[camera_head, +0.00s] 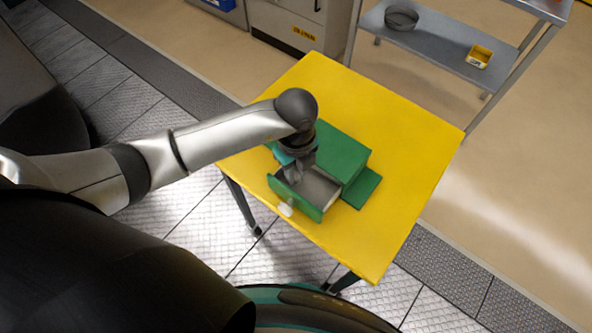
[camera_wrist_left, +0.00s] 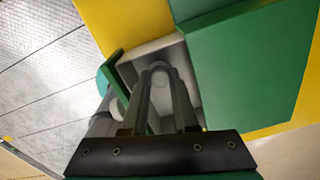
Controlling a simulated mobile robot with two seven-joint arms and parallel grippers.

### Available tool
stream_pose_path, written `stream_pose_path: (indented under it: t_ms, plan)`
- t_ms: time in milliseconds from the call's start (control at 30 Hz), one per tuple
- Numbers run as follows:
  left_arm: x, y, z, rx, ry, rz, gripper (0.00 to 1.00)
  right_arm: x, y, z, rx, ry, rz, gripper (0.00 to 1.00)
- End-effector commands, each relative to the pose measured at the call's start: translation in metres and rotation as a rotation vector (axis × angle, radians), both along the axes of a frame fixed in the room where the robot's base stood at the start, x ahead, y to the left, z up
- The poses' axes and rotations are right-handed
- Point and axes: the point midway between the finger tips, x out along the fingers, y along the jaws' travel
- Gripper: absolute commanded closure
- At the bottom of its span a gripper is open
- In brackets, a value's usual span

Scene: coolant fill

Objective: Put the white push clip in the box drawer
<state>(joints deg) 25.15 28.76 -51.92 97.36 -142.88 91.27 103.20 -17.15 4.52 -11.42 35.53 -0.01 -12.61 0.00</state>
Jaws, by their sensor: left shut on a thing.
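A green box (camera_head: 345,150) stands on the yellow table, and its grey-lined drawer (camera_head: 318,188) is pulled open toward the table's near left edge. The drawer has a pale round knob (camera_head: 286,210) on its green front. My left gripper (camera_head: 297,182) points down over the open drawer, near its front end. In the left wrist view my left gripper (camera_wrist_left: 160,70) is shut, with its fingertips over the grey drawer interior (camera_wrist_left: 188,82). The white push clip is hard to make out; a small pale shape between the fingertips appears to be it. My right gripper is not in view.
The yellow table (camera_head: 410,150) is clear to the right of and behind the box. A green flat piece (camera_head: 362,188) lies beside the box. A metal shelf (camera_head: 440,50) behind holds a round wire basket (camera_head: 401,18) and a yellow bin (camera_head: 479,56).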

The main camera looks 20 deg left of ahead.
Motion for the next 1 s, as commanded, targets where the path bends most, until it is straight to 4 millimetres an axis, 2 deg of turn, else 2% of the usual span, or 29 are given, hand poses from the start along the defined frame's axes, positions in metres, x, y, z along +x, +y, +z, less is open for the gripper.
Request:
stream_pose_path:
  t_ms: [200,233,333,667,767,1000]
  plan:
    - [0.000,0.000,-0.004,0.000,0.000,0.000,1.00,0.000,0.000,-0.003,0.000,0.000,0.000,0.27]
    - [0.000,0.000,-0.003,0.000,0.000,0.000,0.71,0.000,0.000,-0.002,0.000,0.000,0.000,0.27]
    - [0.000,0.000,-0.003,0.000,0.000,0.000,0.61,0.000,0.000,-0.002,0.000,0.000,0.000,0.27]
    - [0.000,0.000,0.002,-0.001,-0.001,0.000,0.61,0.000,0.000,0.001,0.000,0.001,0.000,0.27]
    - [0.001,0.000,0.016,-0.001,-0.004,-0.001,0.61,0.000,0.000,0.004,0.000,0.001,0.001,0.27]
    - [0.002,0.000,0.068,-0.001,-0.005,-0.001,0.61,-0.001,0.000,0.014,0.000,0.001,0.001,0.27]
